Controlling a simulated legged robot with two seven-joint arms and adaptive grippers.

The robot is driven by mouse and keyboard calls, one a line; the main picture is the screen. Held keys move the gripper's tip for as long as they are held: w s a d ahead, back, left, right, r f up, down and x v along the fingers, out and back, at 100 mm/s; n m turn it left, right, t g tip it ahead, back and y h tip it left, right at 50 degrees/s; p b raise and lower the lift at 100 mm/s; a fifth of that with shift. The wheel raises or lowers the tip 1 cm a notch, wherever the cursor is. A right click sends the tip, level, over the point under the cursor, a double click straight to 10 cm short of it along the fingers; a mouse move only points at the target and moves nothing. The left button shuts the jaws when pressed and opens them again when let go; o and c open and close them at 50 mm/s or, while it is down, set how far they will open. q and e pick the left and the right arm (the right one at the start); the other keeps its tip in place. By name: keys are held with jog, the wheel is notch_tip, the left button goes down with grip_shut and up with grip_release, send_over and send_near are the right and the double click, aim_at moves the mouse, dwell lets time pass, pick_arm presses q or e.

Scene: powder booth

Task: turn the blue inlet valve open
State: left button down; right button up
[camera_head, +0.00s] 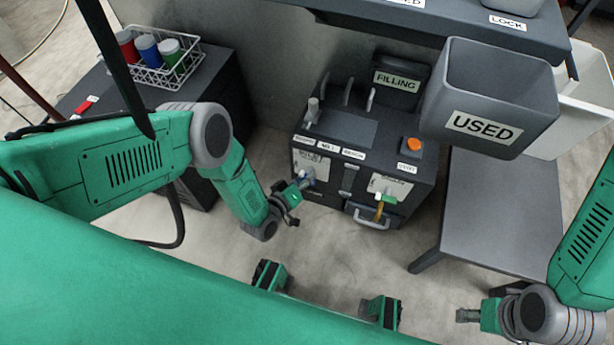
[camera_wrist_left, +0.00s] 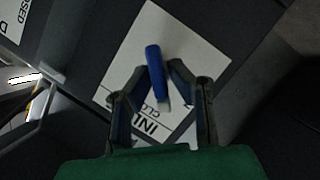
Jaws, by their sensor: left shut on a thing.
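The blue inlet valve handle (camera_wrist_left: 154,62) stands out from a white label plate (camera_wrist_left: 190,50) in the left wrist view. Part of the lettering "INL" and "CLO" shows below it. My left gripper (camera_wrist_left: 158,72) has its two fingers on either side of the handle and is shut on it. In the head view my left gripper (camera_head: 296,190) reaches the left front of the dark machine (camera_head: 345,135), and the blue handle (camera_head: 308,178) shows just at its tips. My right gripper (camera_head: 468,315) is at the lower right, far from the machine; its fingers are not clear.
An orange button (camera_head: 413,144) is on top. A grey USED bin (camera_head: 490,95) hangs at right, above a low grey table (camera_head: 500,205). A wire basket (camera_head: 165,72) holds colored jars.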

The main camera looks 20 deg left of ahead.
pick_arm(q)
jog(key=n+h, duration=0.1)
jog(key=n+t, duration=0.1)
jog(key=n, duration=0.1)
jog(key=shift+a+f+n+h, duration=0.2)
jog(key=shift+n+h, duration=0.1)
jog(key=shift+h, duration=0.1)
jog(key=n+t, duration=0.1)
jog(key=n, duration=0.2)
jog(key=shift+n+h, duration=0.3)
jog(key=shift+h, duration=0.1)
jog(key=shift+a+f, duration=0.1)
jog(key=c, duration=1.6)
grip_release()
jog(key=shift+s, duration=0.1)
jog(key=v, duration=1.2)
jog(key=shift+f, duration=0.3)
